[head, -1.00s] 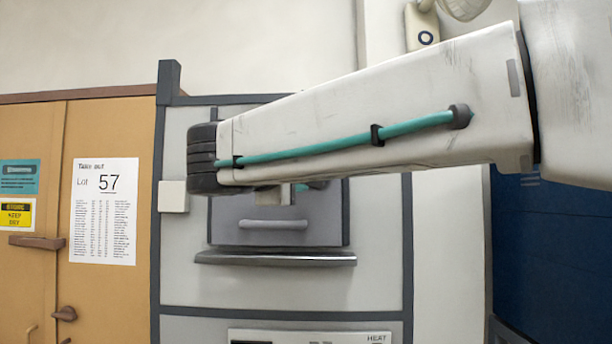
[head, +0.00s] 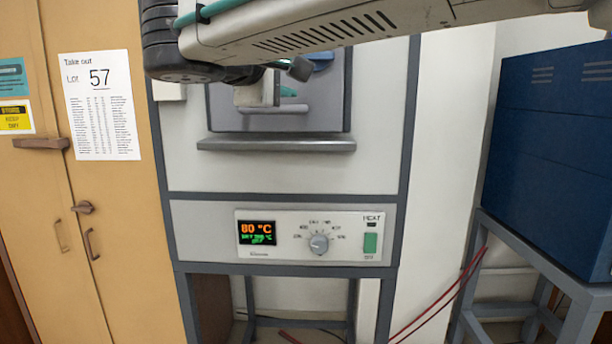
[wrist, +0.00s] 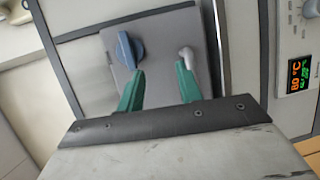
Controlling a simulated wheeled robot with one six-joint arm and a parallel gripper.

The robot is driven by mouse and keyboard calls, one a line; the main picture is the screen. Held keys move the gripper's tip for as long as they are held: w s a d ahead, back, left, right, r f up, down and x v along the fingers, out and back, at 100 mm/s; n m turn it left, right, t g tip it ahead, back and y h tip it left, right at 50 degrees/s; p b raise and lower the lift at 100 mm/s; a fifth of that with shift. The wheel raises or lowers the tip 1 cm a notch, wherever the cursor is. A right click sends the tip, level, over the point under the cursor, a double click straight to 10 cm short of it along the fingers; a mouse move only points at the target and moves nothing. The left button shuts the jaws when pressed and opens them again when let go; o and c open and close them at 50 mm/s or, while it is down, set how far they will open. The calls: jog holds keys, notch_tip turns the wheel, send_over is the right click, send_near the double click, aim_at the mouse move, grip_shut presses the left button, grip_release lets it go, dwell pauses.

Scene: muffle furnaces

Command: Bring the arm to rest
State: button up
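My arm crosses the top of the head view in front of a grey furnace (head: 384,170). My gripper (wrist: 160,72) shows in the wrist view as two green fingers standing apart with nothing between them. The furnace's dark grey door (wrist: 160,62) lies beyond the fingers, with a blue knob (wrist: 128,50) near the left fingertip and a light grey handle (wrist: 187,56) near the right one. Whether a fingertip touches either is unclear. In the head view the door (head: 222,112) appears shut. My arm partly hides it and most of the gripper.
A shelf ledge (head: 275,144) juts out below the door. The control panel (head: 215,232) below has a display (head: 257,233) reading 80 °C. A tan cupboard (head: 115,220) with a Lot 57 sheet (head: 99,105) stands left. A blue cabinet (head: 550,150) on a stand is right.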

jog(key=s+d+f+m+g, duration=0.1)
jog(key=s+d+f+g, duration=0.15)
jog(key=d+f, duration=0.3)
jog(key=s+d+f+m+g+y, duration=0.1)
jog(key=s+d+f+g, duration=0.2)
jog(key=f, duration=0.4)
jog(key=s+d+f+m+g, duration=0.1)
jog(key=s+d+f+g, duration=0.15)
jog(key=d+f, duration=0.4)
jog(key=s+d+f+m+g+y, duration=0.3)
jog(key=s+d+f+m, duration=0.2)
jog(key=s+d+f, duration=0.2)
jog(key=s+d+f+m+g+y, duration=0.2)
jog(key=s+d+f+m, duration=0.3)
jog(key=s, duration=0.7)
jog(key=d+f, duration=0.2)
jog(key=d, duration=0.1)
jog(key=shift+s+d+f+m+g+y, duration=0.2)
jog(key=shift+s+m+g+y, duration=0.1)
jog(key=shift+g+y, duration=0.1)
